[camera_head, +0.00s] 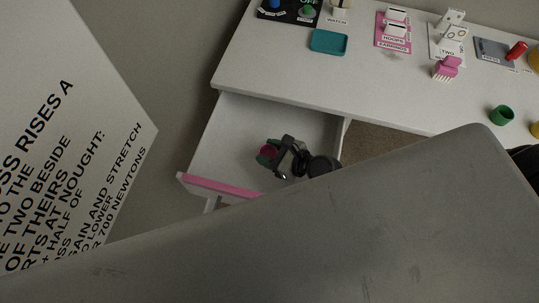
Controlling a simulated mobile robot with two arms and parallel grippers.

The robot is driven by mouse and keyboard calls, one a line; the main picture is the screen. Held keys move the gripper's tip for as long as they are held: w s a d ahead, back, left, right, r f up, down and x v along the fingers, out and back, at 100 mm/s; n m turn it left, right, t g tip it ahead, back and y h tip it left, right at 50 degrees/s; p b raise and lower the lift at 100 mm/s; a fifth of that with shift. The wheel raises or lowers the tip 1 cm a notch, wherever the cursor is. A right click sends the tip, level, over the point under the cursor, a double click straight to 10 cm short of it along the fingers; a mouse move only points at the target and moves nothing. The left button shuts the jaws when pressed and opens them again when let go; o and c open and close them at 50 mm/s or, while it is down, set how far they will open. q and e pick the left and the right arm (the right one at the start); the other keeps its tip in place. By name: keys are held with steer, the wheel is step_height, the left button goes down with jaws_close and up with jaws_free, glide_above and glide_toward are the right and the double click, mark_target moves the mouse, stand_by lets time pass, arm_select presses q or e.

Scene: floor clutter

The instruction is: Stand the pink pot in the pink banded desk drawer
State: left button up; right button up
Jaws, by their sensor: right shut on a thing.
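The desk drawer with the pink banded front (222,188) is pulled open below the white desk top. My right gripper (280,156) is over the inside of the drawer, near its front. The dark fingers partly cover the pot. I cannot tell whether the pot touches the drawer floor. My left gripper is not in view.
The drawer floor (250,115) behind the gripper is bare. On the desk top (290,72) are a teal tray (328,41), a pink brush (447,67), a green cup (501,115) and labelled mats. A white panel with text (70,150) fills the left. A large grey surface hides the lower view.

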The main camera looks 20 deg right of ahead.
mark_target(270, 157)
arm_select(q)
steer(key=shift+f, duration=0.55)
arm_select(e)
steer(key=shift+f, duration=0.85)
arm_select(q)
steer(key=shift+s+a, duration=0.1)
arm_select(e)
steer(key=shift+f, duration=0.1)
arm_select(q)
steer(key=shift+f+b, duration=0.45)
steer(key=shift+b, duration=0.15)
arm_select(e)
steer(key=shift+f, duration=0.55)
steer(key=o, duration=0.9)
